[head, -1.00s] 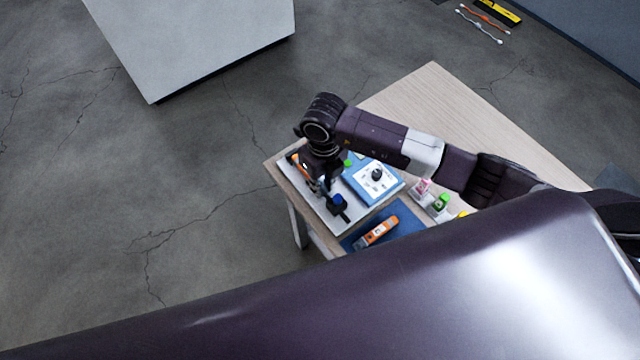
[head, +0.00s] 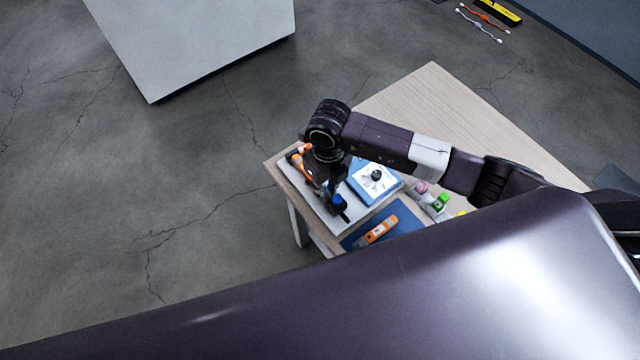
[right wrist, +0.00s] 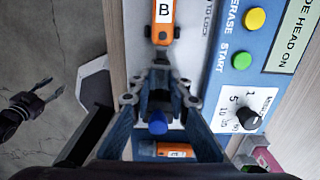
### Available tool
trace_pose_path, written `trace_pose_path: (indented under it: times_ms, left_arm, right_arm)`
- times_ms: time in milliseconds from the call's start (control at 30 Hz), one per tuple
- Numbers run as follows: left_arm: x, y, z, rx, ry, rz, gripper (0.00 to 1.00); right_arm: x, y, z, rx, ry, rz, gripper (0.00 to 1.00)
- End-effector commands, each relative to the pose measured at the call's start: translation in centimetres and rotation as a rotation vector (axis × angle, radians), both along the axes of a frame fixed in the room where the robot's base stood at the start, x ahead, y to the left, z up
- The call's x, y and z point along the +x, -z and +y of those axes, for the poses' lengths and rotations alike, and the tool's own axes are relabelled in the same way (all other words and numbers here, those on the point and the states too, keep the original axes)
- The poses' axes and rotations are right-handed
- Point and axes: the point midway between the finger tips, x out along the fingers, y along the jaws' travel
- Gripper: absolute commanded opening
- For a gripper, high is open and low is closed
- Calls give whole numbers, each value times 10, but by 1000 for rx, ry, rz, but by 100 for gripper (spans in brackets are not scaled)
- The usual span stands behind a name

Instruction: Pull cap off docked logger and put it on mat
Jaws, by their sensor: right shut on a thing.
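The docked logger (right wrist: 162,22), orange with a white label "B", lies on the pale dock plate (right wrist: 200,70); it also shows in the head view (head: 298,156). My right gripper (right wrist: 160,76) is shut on the dark cap at the logger's near end. The fingers mostly hide the cap, and I cannot tell whether it is still seated on the logger. The blue mat (head: 408,217) lies right of the dock, with another orange logger (head: 378,230) on it. My left gripper (right wrist: 48,91) shows at the left of the right wrist view, open and empty over the floor.
The blue control box (right wrist: 245,75) with buttons and a dial is close on the right. Small coloured items (head: 440,201) stand beyond the mat. The table's far part (head: 440,100) is clear.

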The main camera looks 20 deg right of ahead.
Motion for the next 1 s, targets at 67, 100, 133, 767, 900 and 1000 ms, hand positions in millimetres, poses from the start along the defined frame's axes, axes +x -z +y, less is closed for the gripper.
trace_pose_path:
  times_ms: [67, 100, 133, 767, 900, 1000]
  left_arm:
    - [0, -1, 0, 0, 0, 0, 40]
    - [0, -1, 0, 0, 0, 0, 40]
    - [0, -1, 0, 0, 0, 0, 40]
    - [-1, -8, 1, 1, 0, 1, 40]
    - [-1, -14, 1, 1, 0, 1, 40]
    - [-1, -17, 1, 1, 0, 2, 40]
  right_arm:
    - [-1, 0, 0, 0, 0, 0, 3]
    - [-2, 0, -1, 0, 0, 0, 3]
    - [-2, 0, -1, 0, 0, 0, 3]
    - [-3, -8, -1, 0, 0, 0, 3]
    - [-3, -16, -1, 0, -1, 0, 3]
    - [-3, -21, -1, 0, -1, 1, 3]
